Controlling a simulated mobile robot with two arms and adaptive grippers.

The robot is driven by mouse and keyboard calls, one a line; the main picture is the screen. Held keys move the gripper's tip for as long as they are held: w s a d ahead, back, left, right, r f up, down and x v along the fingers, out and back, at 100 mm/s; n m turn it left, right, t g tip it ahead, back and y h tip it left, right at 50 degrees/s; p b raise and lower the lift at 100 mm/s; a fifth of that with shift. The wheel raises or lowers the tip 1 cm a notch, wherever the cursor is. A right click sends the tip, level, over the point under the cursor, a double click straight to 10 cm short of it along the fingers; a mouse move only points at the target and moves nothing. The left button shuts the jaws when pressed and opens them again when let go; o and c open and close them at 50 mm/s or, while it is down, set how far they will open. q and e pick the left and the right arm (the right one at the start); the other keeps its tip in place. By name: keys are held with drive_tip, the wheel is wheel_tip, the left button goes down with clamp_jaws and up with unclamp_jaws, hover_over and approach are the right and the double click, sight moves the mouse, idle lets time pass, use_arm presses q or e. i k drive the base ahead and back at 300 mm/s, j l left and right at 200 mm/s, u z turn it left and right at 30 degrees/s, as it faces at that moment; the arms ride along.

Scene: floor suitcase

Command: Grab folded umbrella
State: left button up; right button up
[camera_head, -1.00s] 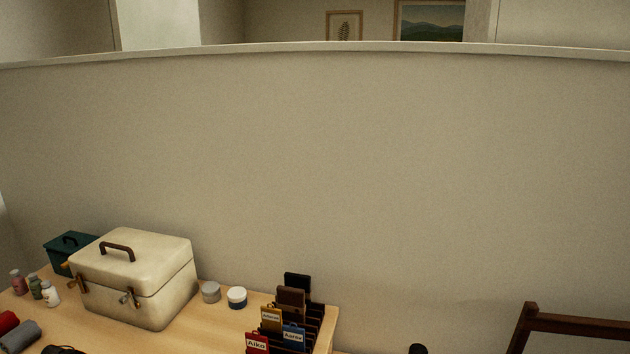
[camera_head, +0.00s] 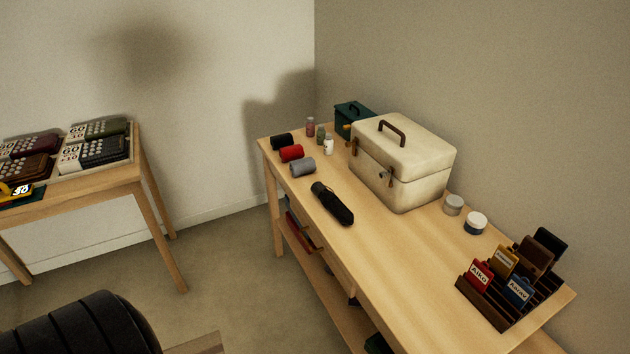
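A black folded umbrella (camera_head: 333,204) lies on the light wooden table (camera_head: 385,240), near its front edge and in front of the cream case. Neither of my grippers is in the picture.
A cream case (camera_head: 404,163), a dark green box (camera_head: 353,118), small bottles (camera_head: 320,134), two jars (camera_head: 464,214), rolled cloths (camera_head: 291,153) and a tag rack (camera_head: 497,295) stand on the table. A second table (camera_head: 120,178) with trays is at left. Bare floor (camera_head: 215,265) lies between. A black ribbed object (camera_head: 80,325) fills the lower left.

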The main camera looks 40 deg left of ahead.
sight(329, 202)
drive_tip(key=u, duration=1.05)
